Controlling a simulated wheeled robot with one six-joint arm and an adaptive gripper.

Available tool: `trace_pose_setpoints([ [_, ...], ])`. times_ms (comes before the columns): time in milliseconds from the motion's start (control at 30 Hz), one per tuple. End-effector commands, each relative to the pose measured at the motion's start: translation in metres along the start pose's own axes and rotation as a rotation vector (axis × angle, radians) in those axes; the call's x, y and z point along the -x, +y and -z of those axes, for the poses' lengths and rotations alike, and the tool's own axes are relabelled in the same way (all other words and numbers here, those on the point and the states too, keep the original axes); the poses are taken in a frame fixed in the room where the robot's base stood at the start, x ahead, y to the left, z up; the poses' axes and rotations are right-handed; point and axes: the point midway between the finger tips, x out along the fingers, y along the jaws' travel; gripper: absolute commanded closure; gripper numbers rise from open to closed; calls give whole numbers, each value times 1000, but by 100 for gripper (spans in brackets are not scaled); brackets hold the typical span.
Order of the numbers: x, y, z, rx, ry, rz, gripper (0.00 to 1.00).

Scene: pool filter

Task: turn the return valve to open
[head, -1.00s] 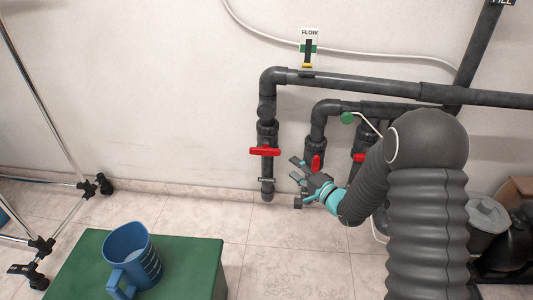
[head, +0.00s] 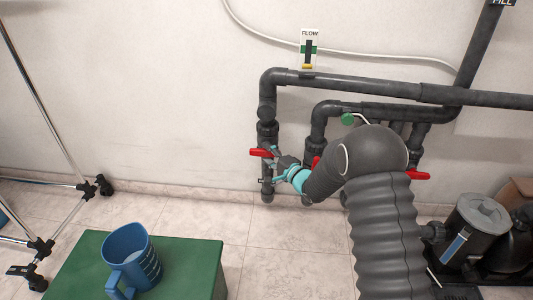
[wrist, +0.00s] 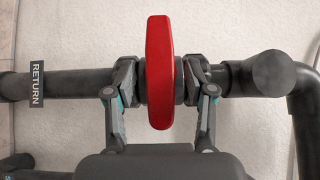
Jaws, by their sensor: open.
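The return valve has a red handle (wrist: 160,72) set across its dark pipe (wrist: 75,84), which carries a RETURN label (wrist: 37,85) in the wrist view. In the head view the handle (head: 258,152) lies sideways across the vertical pipe, its right part hidden by my gripper (head: 276,167). My gripper (wrist: 161,80) is open. In the wrist view its two fingers are on either side of the handle's middle, with a small gap on each side. The handle is not gripped.
Other red valve handles show behind my arm (head: 316,161) and to its right (head: 417,175). A blue jug (head: 131,255) stands on a green box (head: 196,262). A grey canister (head: 477,225) is at right.

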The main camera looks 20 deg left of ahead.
Motion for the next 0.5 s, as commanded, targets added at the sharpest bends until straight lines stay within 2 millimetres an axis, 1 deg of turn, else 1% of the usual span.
trace_pose_setpoints([
  [133,-9,0,0,1,0,0,46],
  [433,-11,0,0,0,0,-1,46],
  [467,-11,0,0,0,0,-1,51],
  [500,-11,0,0,0,0,-1,61],
])
